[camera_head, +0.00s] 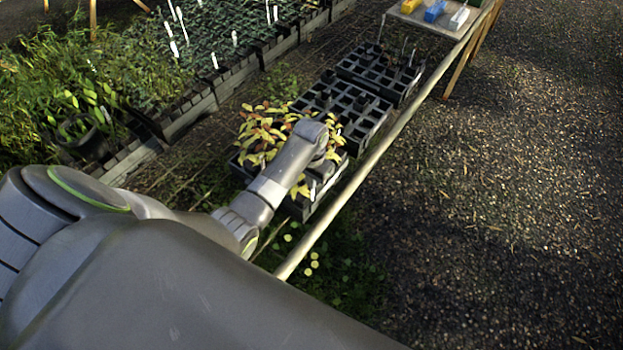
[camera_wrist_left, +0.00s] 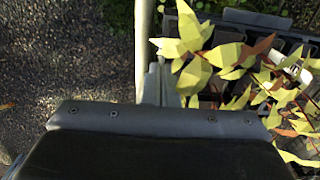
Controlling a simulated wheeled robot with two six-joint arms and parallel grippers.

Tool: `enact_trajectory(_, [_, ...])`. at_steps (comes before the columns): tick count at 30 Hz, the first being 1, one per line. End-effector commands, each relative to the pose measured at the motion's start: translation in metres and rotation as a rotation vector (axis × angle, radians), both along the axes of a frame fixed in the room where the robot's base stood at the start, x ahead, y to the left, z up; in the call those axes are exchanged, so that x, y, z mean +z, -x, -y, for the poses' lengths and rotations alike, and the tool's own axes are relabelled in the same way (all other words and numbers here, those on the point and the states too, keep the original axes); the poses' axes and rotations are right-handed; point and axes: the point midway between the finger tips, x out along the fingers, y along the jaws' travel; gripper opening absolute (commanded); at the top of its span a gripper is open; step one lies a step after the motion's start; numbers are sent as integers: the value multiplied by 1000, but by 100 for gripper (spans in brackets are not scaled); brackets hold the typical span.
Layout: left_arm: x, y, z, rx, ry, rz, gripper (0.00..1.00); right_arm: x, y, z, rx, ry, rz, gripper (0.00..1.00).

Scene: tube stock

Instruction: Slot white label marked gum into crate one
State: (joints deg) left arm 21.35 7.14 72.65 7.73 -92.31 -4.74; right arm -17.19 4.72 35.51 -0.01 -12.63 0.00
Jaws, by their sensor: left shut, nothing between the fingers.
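My left arm reaches over the nearest black crate (camera_head: 300,208), which holds yellow-leaved plants (camera_head: 262,130). The left gripper (camera_wrist_left: 163,84) is shut and empty in the wrist view, beside the leaves and close to the pale rail. In the head view my wrist hides the fingers. A white label (camera_wrist_left: 296,66) with dark marks stands among the leaves at the right of the wrist view; its word is too small to read. Two more black crates (camera_head: 366,128) (camera_head: 346,74) with square cells stand behind. I cannot tell which crate is number one. My right gripper is out of view.
A long pale rail (camera_head: 372,158) runs along the crates' right side. A small table (camera_head: 446,25) at the top holds yellow, blue and white blocks. Plant beds with white markers (camera_head: 173,48) lie at the left. Bare gravel (camera_head: 500,200) is open on the right.

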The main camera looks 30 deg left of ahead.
Motion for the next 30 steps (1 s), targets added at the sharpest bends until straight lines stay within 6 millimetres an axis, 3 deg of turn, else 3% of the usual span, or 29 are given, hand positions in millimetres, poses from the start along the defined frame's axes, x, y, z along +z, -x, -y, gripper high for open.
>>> enact_trajectory(14, [-3,0,0,0,0,0,0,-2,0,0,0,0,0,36])
enact_trajectory(30, [-25,0,0,0,0,0,0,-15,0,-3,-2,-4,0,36])
